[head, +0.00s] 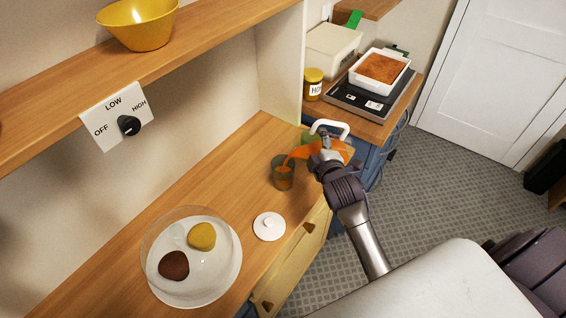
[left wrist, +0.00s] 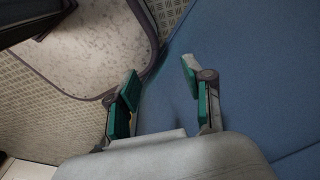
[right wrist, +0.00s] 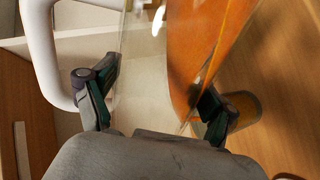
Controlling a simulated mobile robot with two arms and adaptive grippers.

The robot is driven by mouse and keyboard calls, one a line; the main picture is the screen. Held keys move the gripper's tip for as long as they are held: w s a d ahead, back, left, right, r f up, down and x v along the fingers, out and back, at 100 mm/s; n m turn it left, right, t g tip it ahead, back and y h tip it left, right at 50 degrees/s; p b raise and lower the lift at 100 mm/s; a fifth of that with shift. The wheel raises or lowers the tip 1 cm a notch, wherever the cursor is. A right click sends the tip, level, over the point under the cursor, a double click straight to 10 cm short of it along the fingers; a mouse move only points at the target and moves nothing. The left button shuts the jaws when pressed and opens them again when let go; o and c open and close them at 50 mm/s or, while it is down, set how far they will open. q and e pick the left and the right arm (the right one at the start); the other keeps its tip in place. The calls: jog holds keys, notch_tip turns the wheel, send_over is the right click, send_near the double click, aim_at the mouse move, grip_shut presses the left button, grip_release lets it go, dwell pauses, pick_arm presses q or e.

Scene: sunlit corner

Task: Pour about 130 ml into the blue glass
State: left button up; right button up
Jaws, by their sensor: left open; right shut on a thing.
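A clear pitcher (right wrist: 145,60) with orange liquid and a white handle (head: 331,127) is held tilted by my right gripper (head: 326,160), which is shut on its body. Its spout side leans left over a dark-tinted glass (head: 283,184), the only drinking glass in view. Orange liquid runs from the pitcher to the glass, and orange shows inside the glass. The glass stands upright on the wooden counter; its blue tint is hard to tell. It also shows, partly hidden, in the right wrist view (right wrist: 242,106). My left gripper (left wrist: 160,82) is open and empty, away from the counter.
A white lid (head: 269,227) lies on the counter before the glass. A plate (head: 205,296) with brown and yellow pieces sits under a clear dome at front left. A honey jar (head: 313,84) and a baking dish (head: 379,77) stand behind. A shelf (head: 215,42) overhangs the counter.

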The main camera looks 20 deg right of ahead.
jog(key=shift+r, duration=0.15)
jog(key=shift+f, duration=0.2)
jog(key=f+m, duration=0.1)
jog(key=f+m+y+b, duration=0.1)
jog(key=f+m, duration=0.1)
jog(key=shift+s+d+t, duration=0.1)
jog(key=shift+d+t, duration=0.3)
jog(key=shift+r+m, duration=0.1)
jog(key=shift+m, duration=0.2)
jog(key=shift+d+f+m+t+y+b, duration=0.15)
jog(key=shift+f+m+t+y+b, duration=0.15)
jog(key=shift+f+m+y+b, duration=0.25)
jog(key=shift+r, duration=0.15)
dwell(0.4)
